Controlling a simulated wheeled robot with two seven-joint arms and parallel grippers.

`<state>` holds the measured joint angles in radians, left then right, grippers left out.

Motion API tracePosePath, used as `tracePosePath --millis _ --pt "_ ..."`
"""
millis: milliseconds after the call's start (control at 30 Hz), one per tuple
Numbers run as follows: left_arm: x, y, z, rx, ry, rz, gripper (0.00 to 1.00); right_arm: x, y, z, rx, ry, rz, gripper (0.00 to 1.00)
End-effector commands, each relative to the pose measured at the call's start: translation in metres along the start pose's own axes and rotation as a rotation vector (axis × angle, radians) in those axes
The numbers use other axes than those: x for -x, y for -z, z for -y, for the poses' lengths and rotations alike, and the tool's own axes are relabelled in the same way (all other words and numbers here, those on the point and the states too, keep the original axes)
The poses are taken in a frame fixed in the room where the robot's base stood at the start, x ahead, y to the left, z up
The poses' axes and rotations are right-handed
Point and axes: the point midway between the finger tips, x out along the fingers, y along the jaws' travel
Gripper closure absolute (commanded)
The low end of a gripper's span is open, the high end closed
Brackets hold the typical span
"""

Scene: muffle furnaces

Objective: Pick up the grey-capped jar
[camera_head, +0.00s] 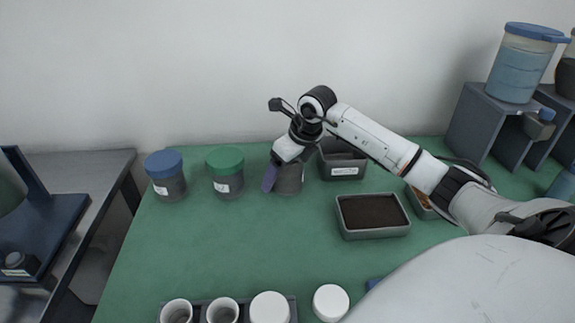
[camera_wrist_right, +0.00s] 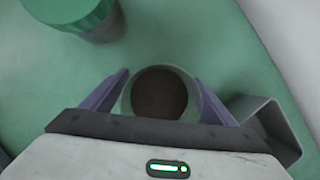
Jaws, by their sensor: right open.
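The jar (camera_head: 291,180) at my right gripper stands on the green bench top, partly hidden by the gripper in the head view. In the right wrist view the jar (camera_wrist_right: 160,92) shows from above as a round pale rim around a dark brown middle; I cannot make out a grey cap. My right gripper (camera_wrist_right: 161,78) is open, with one purple finger on each side of the jar and small gaps that are hard to judge. In the head view the gripper (camera_head: 279,177) reaches down to the jar from above. My left gripper is not in view.
A green-capped jar (camera_head: 225,173) and a blue-capped jar (camera_head: 166,176) stand to the left. A grey bin (camera_head: 342,165) is close on the right, with a soil-filled tray (camera_head: 373,216) in front of it. White cups and lids line the front edge. The bench middle is clear.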

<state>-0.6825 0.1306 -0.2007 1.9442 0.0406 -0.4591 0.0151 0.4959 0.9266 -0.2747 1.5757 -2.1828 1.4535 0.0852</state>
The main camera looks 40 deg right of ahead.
Motion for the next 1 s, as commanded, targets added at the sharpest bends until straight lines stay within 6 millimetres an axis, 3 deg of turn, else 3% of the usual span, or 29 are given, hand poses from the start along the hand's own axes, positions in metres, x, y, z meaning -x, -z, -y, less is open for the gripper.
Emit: tracePosePath --millis 200,433,500,767,1000 --pt "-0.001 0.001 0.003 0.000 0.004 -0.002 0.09 -0.001 0.000 0.000 0.000 0.001 0.001 0.20" --pt "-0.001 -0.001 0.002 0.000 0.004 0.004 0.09 -0.001 0.000 0.000 0.000 0.001 0.001 0.57" --pt "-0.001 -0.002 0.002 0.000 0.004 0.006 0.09 0.000 -0.001 0.000 0.000 0.001 0.003 0.63" --pt "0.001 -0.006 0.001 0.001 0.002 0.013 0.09 0.004 -0.003 0.001 0.000 0.002 0.005 0.63" --pt "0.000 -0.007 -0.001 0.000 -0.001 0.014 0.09 0.041 -0.020 0.002 0.001 0.005 0.009 0.63"
